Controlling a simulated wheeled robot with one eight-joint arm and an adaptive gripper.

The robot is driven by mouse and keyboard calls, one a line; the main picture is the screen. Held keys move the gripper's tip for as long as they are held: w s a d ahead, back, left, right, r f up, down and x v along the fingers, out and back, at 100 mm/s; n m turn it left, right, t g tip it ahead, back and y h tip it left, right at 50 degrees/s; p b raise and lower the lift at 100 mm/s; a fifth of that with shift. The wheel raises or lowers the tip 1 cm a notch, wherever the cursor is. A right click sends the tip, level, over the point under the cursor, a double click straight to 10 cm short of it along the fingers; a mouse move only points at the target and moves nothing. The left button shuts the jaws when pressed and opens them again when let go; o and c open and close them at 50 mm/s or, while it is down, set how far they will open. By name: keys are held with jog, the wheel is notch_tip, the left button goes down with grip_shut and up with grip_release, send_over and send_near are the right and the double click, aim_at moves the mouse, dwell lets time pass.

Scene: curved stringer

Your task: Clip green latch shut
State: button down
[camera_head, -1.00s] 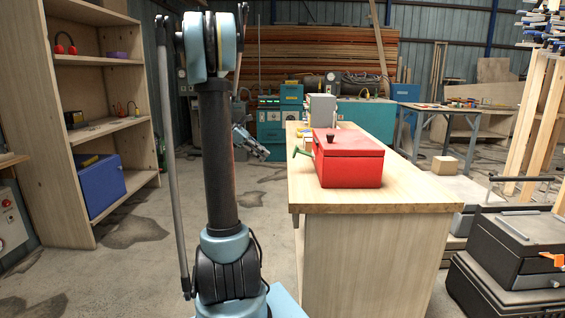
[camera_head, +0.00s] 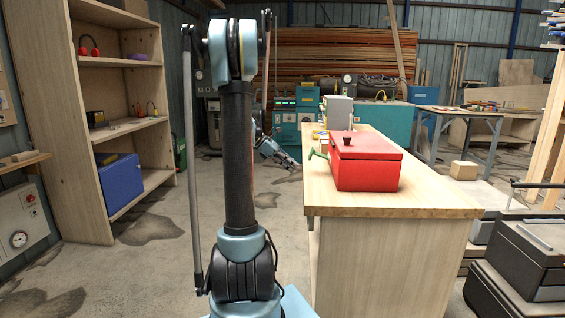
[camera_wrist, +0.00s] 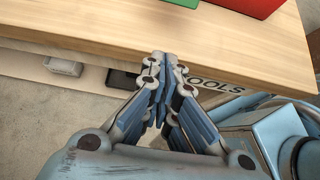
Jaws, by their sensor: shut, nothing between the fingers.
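The red box (camera_head: 365,168) stands shut-lidded on the wooden bench. A green latch (camera_head: 318,154) sticks out at its left side, angled away from the box. In the wrist view, a corner of the red box (camera_wrist: 252,5) and a sliver of green (camera_wrist: 216,2) show at the top edge; most of the latch is out of frame. My gripper (camera_head: 297,166) is left of the bench, beside and below the latch, apart from it. In the wrist view my gripper (camera_wrist: 165,58) has its fingers together, empty, in front of the bench edge.
The wooden bench (camera_head: 390,205) has its long edge close to my fingers. A dark knob (camera_head: 347,140) sits on the box lid. A grey case (camera_head: 340,112) stands behind the box. Shelves with a blue bin (camera_head: 121,183) are at the left. The floor between is free.

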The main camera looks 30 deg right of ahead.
jog(key=shift+s+d+r, duration=0.3)
jog(key=shift+s+d, duration=0.05)
jog(key=shift+d, duration=0.2)
jog(key=shift+s+d+r, duration=0.25)
jog(key=shift+s+d, duration=0.05)
jog(key=shift+d, duration=0.25)
jog(key=shift+s+d+r, duration=0.3)
jog(key=shift+s+d, duration=0.05)
jog(key=shift+d, duration=0.2)
